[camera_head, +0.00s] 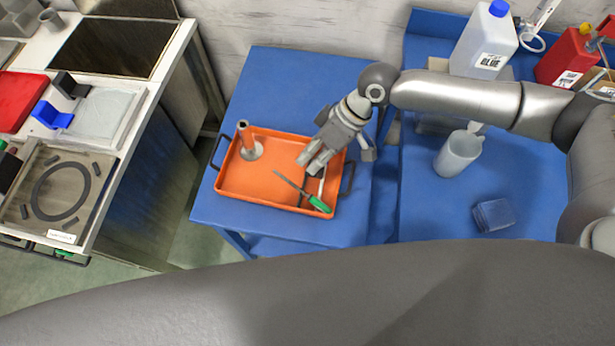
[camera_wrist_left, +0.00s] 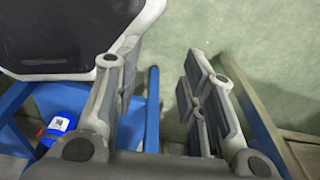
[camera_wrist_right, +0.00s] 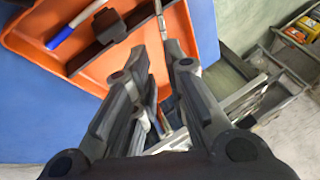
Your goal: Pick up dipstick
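An orange tray (camera_head: 228,183) on a blue table holds a green-handled tool (camera_head: 318,204) with a long thin dark shaft, lying at the front right. I cannot tell for sure which is the dipstick. My right gripper (camera_head: 311,167) hangs over the right part of the tray, near the shaft. In the right wrist view its fingers are apart (camera_wrist_right: 157,62), with a thin grey rod (camera_wrist_right: 160,14) beyond the tips. My left gripper (camera_wrist_left: 158,72) is open and empty, over green floor.
In the right wrist view, a blue-and-white stick (camera_wrist_right: 74,24) and a dark piece (camera_wrist_right: 108,30) lie in the tray. A workbench (camera_head: 150,100) stands left.

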